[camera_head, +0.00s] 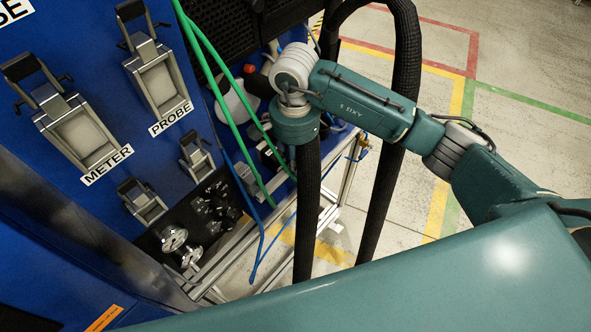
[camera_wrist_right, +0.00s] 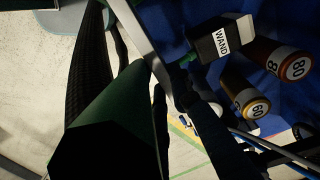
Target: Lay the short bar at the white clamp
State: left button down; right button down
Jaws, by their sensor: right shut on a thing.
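My right arm reaches in from the right in the head view, its wrist beside the blue cabinet; the fingers below it are mostly hidden there. In the right wrist view my right gripper (camera_wrist_right: 170,86) is shut on what looks like a pale grey flat bar (camera_wrist_right: 142,36), which runs up from the fingertips to the top edge. I cannot be sure of the bar's full length. No clearly white clamp can be made out. Pale grey holders with black levers sit on the blue panel, labelled METER (camera_head: 84,135) and PROBE (camera_head: 160,84), with two smaller ones (camera_head: 197,158) below. My left gripper is not in view.
Green hoses (camera_head: 222,90) and a blue cable hang close to my right wrist. Thick black hoses (camera_head: 306,215) cross below and behind my arm. The right wrist view shows a black WAND box (camera_wrist_right: 221,38) and two cylinders (camera_wrist_right: 290,62) near the gripper. Open floor (camera_head: 510,130) lies to the right.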

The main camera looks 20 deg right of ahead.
aim_at(296, 183)
jog(key=shift+f+p, duration=0.6)
jog(key=shift+f, duration=2.85)
jog(key=shift+f, duration=0.15)
jog(key=c, duration=1.6)
grip_release()
